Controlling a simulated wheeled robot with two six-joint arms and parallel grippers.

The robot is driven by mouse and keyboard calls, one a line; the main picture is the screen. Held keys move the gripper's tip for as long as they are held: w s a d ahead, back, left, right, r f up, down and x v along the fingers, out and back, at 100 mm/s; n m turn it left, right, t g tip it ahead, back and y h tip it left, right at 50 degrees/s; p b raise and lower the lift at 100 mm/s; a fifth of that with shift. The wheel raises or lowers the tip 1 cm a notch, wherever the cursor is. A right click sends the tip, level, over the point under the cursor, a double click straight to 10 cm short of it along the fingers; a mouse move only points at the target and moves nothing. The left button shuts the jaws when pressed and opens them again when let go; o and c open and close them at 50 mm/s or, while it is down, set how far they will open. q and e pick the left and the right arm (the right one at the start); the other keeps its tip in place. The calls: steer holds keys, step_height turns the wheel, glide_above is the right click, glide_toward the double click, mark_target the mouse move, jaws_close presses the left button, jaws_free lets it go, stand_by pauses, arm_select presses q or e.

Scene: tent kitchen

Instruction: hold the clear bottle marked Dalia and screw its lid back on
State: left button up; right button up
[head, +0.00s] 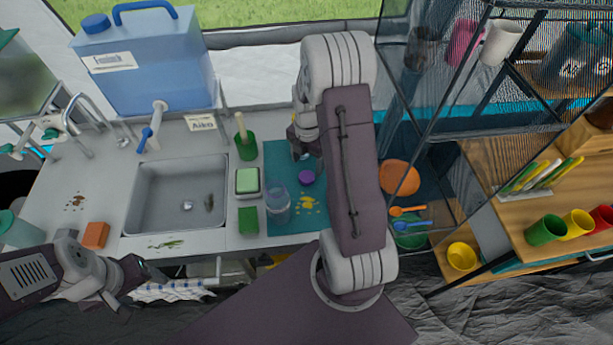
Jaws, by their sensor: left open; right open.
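A clear bottle (278,208) stands on the teal mat (285,157) right of the sink; no name on it is readable at this size. A purple lid (306,177) lies on the mat behind it and to its right, apart from the bottle. My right gripper (303,155) is open and points down over the mat, just behind the lid; my arm partly hides it. My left gripper (150,271) is open and empty at the counter's front edge, below the sink and well left of the bottle.
Yellow crumbs (307,203) lie on the mat beside the bottle. A green-and-white sponge block (247,181), a green cloth (248,221) and a green brush pot (246,148) stand between the sink (134,208) and mat. An orange sponge (95,236) sits left of the sink.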

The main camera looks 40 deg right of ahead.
mark_target(307, 176)
steer(key=shift+s, duration=0.1)
steer(key=f, duration=0.5)
steer(key=shift+s+a+f, duration=0.1)
steer(key=shift+a, duration=0.2)
steer(key=shift+c, duration=0.3)
steer(key=c, duration=1.3)
